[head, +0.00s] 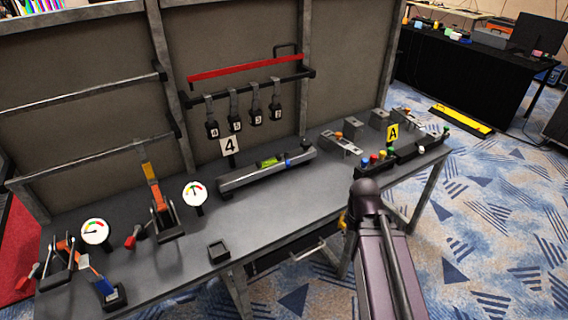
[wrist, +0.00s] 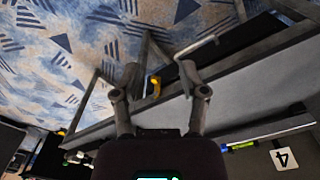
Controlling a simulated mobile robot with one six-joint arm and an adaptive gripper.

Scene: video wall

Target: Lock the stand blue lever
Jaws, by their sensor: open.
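A blue lever-like piece (head: 104,287) rises from a small black base at the front left of the grey bench (head: 190,262) in the head view. It leans over rather than standing upright; I cannot tell whether it is locked. A small blue knob (head: 288,162) also sits on the long grey bar unit. My gripper (wrist: 160,70) is open in the wrist view, its two fingers apart and nothing held. A yellow hook-shaped piece (wrist: 155,86) shows between and beyond the fingers, near the bench edge. In the head view my arm hides the gripper, far right of the blue lever.
The bench carries dial gauges (head: 95,231), an orange-handled clamp (head: 151,172), a small black tray (head: 218,251) and a sign "4" (head: 230,146). Colored buttons (head: 378,157) stand near sign "A" (head: 393,133). Open carpet (head: 480,220) lies to the right.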

